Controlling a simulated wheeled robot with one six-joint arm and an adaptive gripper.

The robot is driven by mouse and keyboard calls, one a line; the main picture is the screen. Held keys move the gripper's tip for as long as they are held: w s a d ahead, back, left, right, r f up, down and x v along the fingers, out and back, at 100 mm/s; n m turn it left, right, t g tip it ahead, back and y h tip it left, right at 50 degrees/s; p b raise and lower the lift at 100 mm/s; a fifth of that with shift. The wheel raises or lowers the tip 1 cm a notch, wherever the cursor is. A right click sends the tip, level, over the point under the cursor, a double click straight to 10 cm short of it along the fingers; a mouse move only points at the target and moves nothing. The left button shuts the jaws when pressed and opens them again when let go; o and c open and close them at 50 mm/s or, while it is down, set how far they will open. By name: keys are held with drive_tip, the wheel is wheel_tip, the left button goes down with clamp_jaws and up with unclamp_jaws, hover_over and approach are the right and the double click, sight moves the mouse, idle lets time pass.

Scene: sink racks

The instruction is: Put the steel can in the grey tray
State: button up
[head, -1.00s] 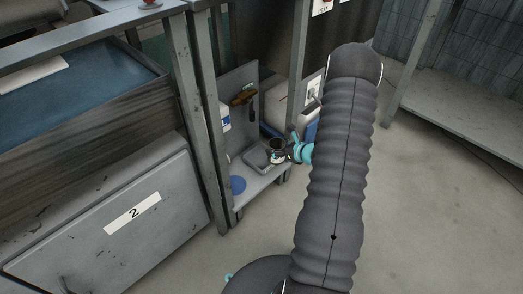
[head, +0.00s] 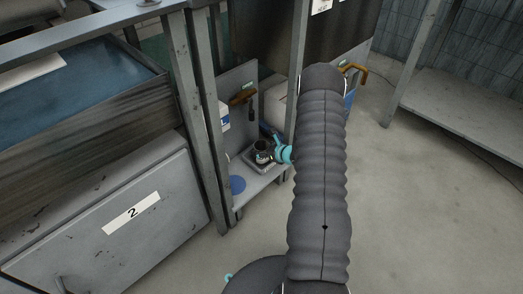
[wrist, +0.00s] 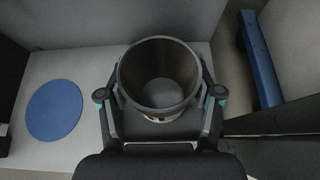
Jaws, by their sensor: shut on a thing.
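The steel can (head: 262,146) is an open-topped dark metal cylinder. In the wrist view the can (wrist: 160,72) is seen from above, empty, between the two fingers. My gripper (wrist: 160,95) is shut on it; in the head view my gripper (head: 280,152) reaches in from the right. The grey tray (head: 262,169) lies on the low shelf. In the head view the can overlaps the tray and stands over it. I cannot tell whether its base touches the tray floor.
A blue disc (head: 237,184) lies on the shelf (head: 262,188) left of the tray; it also shows in the wrist view (wrist: 54,110). A hammer (head: 243,96) hangs on the panel behind. A metal post (head: 208,120) stands at the left. Open floor lies to the right.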

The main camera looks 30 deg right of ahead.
drive_tip(key=shift+w+f, duration=0.1)
drive_tip(key=shift+f, duration=0.15)
drive_tip(key=o, duration=1.2)
drive_tip(key=shift+r, duration=0.1)
drive_tip(key=shift+r, duration=0.15)
drive_tip(key=v, duration=1.2)
drive_tip(key=shift+p, duration=0.35)
